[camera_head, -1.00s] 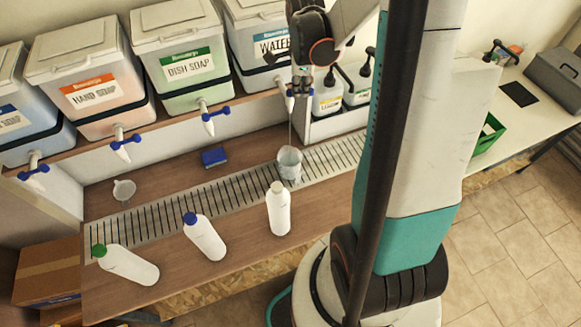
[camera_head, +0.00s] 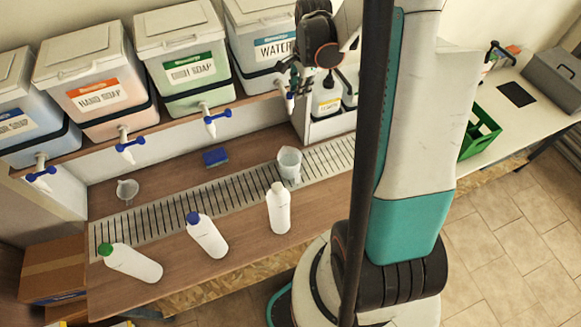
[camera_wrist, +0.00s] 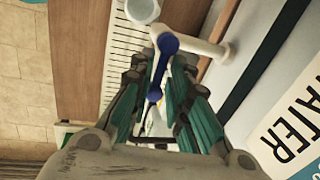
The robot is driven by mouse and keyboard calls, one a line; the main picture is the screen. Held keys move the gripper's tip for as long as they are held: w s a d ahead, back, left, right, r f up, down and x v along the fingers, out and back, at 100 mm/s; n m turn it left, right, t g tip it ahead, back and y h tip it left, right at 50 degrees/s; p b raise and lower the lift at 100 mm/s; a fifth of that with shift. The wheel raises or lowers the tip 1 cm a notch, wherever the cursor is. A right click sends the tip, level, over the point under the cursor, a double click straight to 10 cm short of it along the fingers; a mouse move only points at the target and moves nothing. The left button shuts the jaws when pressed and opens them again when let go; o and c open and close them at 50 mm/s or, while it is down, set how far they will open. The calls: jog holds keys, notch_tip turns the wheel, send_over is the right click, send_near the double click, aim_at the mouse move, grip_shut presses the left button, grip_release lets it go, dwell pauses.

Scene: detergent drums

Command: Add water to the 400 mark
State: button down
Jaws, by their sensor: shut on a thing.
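The WATER drum (camera_head: 262,48) stands on the shelf with its tap below it. My gripper (camera_head: 290,82) is at this tap. In the wrist view, my gripper (camera_wrist: 160,72) is shut on the blue tap handle (camera_wrist: 164,45), which lies between the fingers. The white spout (camera_wrist: 205,47) sticks out beside it. A clear measuring jug (camera_head: 289,163) stands on the slotted drain grate under the tap; its rim also shows in the wrist view (camera_wrist: 142,10). No stream shows between tap and jug now. The jug's marks and water level are too small to read.
HAND SOAP (camera_head: 98,92) and DISH SOAP (camera_head: 187,68) drums stand to the left, their taps overhanging the counter.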

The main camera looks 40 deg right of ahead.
jog(key=shift+d, duration=0.15)
jog(key=c, duration=1.7)
grip_release()
jog(key=shift+o, duration=1.3)
jog(key=shift+w+d, duration=0.1)
jog(key=shift+d, duration=0.05)
jog(key=shift+w, duration=0.15)
jog(key=o, duration=0.4)
